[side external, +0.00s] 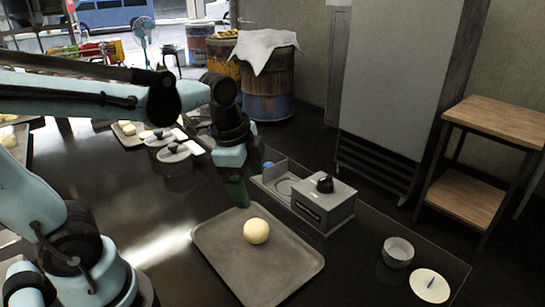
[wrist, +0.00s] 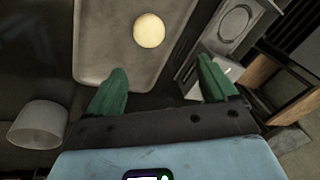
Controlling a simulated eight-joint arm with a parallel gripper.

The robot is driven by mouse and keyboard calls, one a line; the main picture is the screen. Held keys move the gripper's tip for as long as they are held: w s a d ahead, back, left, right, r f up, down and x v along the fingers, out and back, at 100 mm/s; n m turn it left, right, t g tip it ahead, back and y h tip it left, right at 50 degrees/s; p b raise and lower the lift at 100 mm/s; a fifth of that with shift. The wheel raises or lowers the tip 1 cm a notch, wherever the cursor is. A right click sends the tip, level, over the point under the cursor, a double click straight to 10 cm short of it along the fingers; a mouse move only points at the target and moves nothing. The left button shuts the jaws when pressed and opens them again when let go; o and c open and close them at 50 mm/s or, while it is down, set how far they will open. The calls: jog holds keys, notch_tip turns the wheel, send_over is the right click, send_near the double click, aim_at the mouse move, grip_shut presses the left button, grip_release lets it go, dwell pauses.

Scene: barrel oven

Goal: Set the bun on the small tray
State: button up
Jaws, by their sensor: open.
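The bun (side external: 256,231), a pale round ball, rests on the grey tray (side external: 222,262), near its middle in the side view. The bun also shows at the top of the wrist view (wrist: 149,30), on the tray (wrist: 92,40). My gripper (side external: 238,198) has green fingers and is at the tray's far edge in the side view, apart from the bun. In the wrist view my gripper (wrist: 160,85) has its fingers spread wide with nothing between them. Its exact height above the table is hard to tell.
A grey box device (side external: 322,207) with a dark knob stands right behind the tray. A small bowl (side external: 397,252) and a white plate (side external: 430,285) are at the right. Lidded pots (side external: 174,152) and a bun tray (side external: 127,135) are at the back left. Dark table lies clear left of the tray.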

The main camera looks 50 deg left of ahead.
jog(key=n+t, duration=0.1)
jog(key=n, duration=0.2)
jog(key=s+n+t, duration=0.1)
jog(key=n+t, duration=0.1)
jog(key=n, duration=0.2)
jog(key=n+t, duration=0.1)
jog(key=n, duration=0.3)
jog(key=shift+s+f, duration=0.1)
jog(key=shift+s, duration=0.2)
